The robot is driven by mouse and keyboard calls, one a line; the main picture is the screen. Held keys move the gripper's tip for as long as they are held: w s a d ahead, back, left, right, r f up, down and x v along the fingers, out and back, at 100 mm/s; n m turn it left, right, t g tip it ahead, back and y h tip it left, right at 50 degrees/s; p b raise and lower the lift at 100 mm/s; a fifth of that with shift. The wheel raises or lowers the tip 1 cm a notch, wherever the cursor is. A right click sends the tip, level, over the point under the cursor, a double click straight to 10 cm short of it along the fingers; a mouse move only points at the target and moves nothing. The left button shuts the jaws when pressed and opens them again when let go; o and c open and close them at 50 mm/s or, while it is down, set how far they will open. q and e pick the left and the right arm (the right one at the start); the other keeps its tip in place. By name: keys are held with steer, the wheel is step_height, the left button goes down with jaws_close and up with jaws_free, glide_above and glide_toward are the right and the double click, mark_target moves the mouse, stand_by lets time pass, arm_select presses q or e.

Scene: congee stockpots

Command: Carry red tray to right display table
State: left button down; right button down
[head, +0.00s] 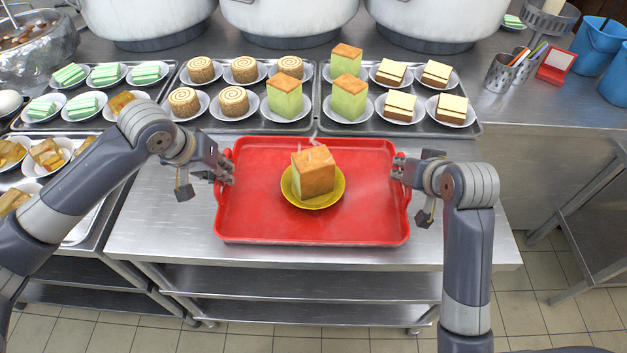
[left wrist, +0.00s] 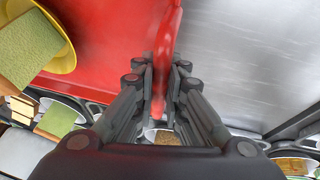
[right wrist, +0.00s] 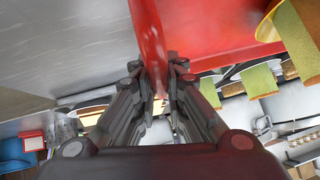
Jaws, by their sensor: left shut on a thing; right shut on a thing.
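The red tray (head: 250,215) is in the middle of the head view, over or on a steel table (head: 150,215); I cannot tell whether it touches the top. A yellow plate (head: 318,204) with a green cake with a brown top (head: 316,172) sits on the tray. My left gripper (head: 226,172) is shut on the tray's left handle; the left wrist view shows the red handle (left wrist: 163,65) between its fingers. My right gripper (head: 400,172) is shut on the tray's right handle, and the right wrist view shows that handle (right wrist: 150,45) between the fingers.
Behind stand metal trays with plated cakes, such as swirl rolls (head: 183,102) and layered slices (head: 399,107), and large pots (head: 290,15). More plated food (head: 48,155) is at left. Utensil cups (head: 500,72) and blue buckets (head: 596,45) are at right. Tiled floor (head: 540,310) shows at lower right.

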arm_select(q)
steer(key=shift+a+f+b, duration=0.1)
steer(key=shift+f+b, duration=0.3)
steer(key=shift+f, duration=0.1)
arm_select(e)
steer(key=shift+d+f, duration=0.15)
steer(key=shift+f, duration=0.35)
arm_select(q)
steer(key=c, duration=1.7)
jaws_free()
steer(key=shift+r, duration=0.1)
arm_select(e)
steer(key=c, duration=1.6)
jaws_free()
steer(key=shift+c, duration=0.2)
arm_select(q)
steer(key=shift+o, duration=0.2)
arm_select(e)
steer(key=shift+r, duration=0.1)
steer(key=shift+s, duration=0.1)
arm_select(q)
steer(key=v, duration=1.2)
arm_select(e)
steer(key=v, duration=0.7)
steer(key=shift+r, duration=0.2)
steer(key=shift+s, duration=0.15)
